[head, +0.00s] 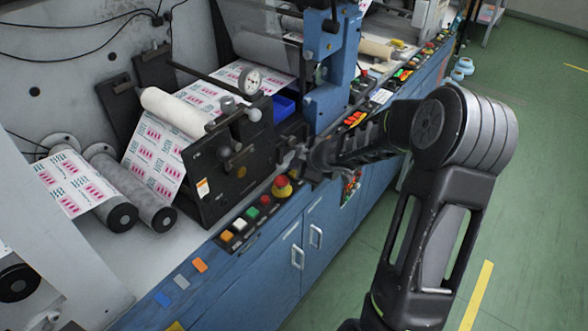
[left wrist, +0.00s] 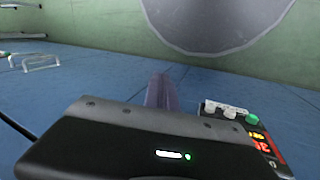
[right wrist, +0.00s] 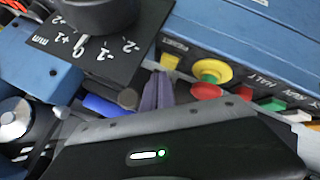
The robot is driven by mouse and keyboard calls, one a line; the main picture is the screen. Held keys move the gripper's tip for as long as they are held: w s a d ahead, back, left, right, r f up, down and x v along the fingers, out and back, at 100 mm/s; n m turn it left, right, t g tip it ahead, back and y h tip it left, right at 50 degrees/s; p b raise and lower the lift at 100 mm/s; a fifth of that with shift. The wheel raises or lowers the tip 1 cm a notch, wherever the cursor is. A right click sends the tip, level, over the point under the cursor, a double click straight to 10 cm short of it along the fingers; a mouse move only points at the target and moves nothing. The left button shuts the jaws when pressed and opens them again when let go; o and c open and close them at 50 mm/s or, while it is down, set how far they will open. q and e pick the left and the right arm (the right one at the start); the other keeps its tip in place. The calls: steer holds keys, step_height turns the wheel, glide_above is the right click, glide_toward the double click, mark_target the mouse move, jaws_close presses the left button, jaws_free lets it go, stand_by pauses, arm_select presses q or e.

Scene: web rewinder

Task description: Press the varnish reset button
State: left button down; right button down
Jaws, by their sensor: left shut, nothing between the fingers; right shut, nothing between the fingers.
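My right gripper (head: 290,160) is shut and empty, just beyond the red emergency-stop knob (head: 282,187) on the press's front ledge. In the right wrist view its closed fingertips (right wrist: 158,92) point toward a small square yellow button (right wrist: 170,62), apparently with a gap. My left gripper (left wrist: 160,90) is shut and empty in the left wrist view, and out of the head view.
Coloured buttons (head: 239,224) line the ledge left of the red knob. A black block with a millimetre scale (right wrist: 100,35) stands close to my right fingers. A panel with a green button (left wrist: 252,119) is near my left gripper. Green floor (head: 545,200) is open at right.

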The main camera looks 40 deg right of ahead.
steer(key=shift+r, duration=0.15)
step_height(320, 180, up, 5)
steer(key=p, duration=0.5)
stand_by(1.0)
